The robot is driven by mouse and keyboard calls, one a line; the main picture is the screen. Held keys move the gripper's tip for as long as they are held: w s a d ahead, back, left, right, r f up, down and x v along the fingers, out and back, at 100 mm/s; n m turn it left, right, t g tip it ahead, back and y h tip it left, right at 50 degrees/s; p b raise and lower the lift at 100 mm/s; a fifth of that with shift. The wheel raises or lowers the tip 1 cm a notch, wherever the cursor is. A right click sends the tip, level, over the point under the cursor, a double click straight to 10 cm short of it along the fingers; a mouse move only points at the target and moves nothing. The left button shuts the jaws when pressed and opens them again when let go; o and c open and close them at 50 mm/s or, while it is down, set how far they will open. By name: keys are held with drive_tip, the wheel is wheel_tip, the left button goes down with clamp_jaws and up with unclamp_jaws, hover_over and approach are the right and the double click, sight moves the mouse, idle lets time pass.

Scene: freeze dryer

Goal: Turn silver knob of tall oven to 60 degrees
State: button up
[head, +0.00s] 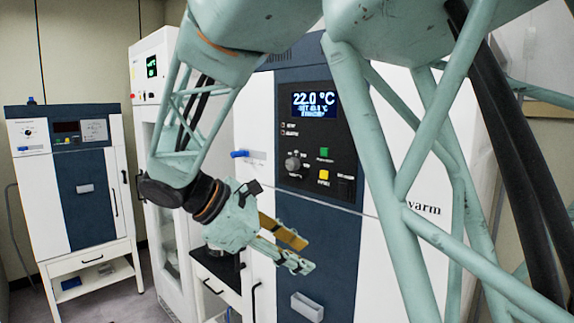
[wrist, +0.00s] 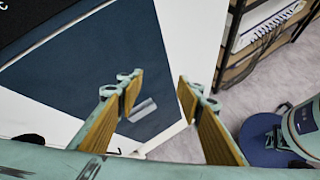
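The tall oven (head: 262,110) stands in the middle of the head view, white with a dark blue front and a black control panel. Its display (head: 313,104) reads 22.0 °C, with a smaller set line that I cannot read surely. The silver knob (head: 292,163) sits on the panel below the display, left of green and yellow buttons; its exact angle is too small to tell. My gripper (head: 307,255) is below the knob, in front of the oven, apart from it. Its two fingers also show in the wrist view (wrist: 160,88), spread with nothing between them. The knob is not visible in the wrist view.
A grey handle (head: 307,306) protrudes low on the oven front. A blue-tipped valve (head: 240,154) sticks out left of the panel. A smaller oven (head: 85,185) stands on a white cart at the left. My arm hides part of the oven's right side.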

drive_tip(key=w+a+r+n+t+h, duration=0.2)
drive_tip(key=w+a+r+n+t, duration=0.3)
drive_tip(key=r, duration=0.3)
drive_tip(key=n+t+h, duration=0.1)
drive_tip(key=n+t, duration=0.3)
drive_tip(key=n, duration=0.2)
approach(289, 164)
drive_tip(key=v, duration=0.5)
drive_tip(key=shift+a+r+p, duration=0.1)
drive_tip(key=shift+a+p, duration=0.1)
drive_tip(key=shift+p, duration=0.25)
drive_tip(key=shift+w+d, duration=0.15)
drive_tip(key=shift+w, duration=0.05)
drive_tip(key=shift+b+x, duration=0.6)
drive_tip(key=shift+x, duration=6.15)
drive_tip(key=shift+s+d, duration=0.15)
drive_tip(key=shift+c, duration=0.7)
drive_tip(key=c, duration=0.7)
